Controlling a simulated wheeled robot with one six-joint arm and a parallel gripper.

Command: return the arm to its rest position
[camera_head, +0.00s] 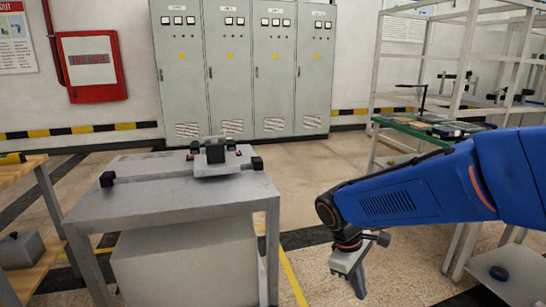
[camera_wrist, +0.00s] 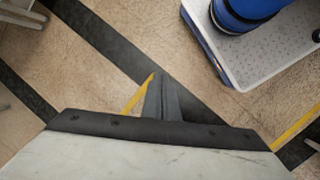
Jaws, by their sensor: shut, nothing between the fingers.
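My blue arm reaches in from the right in the camera_head view and bends down at its wrist. My gripper (camera_head: 359,287) hangs below the wrist, fingers pointing down, in open space to the right of the grey metal table (camera_head: 180,202). In the camera_wrist view the gripper (camera_wrist: 157,82) shows its fingers together, with bare floor beyond them. It holds nothing and touches nothing that I can see.
A grey fixture (camera_head: 215,157) sits on the table. A white shelf rack (camera_head: 466,60) with a green board (camera_head: 415,128) stands behind my arm. A wooden bench (camera_head: 22,170) is at the left edge. Grey cabinets (camera_head: 240,70) line the wall. Floor between table and rack is clear.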

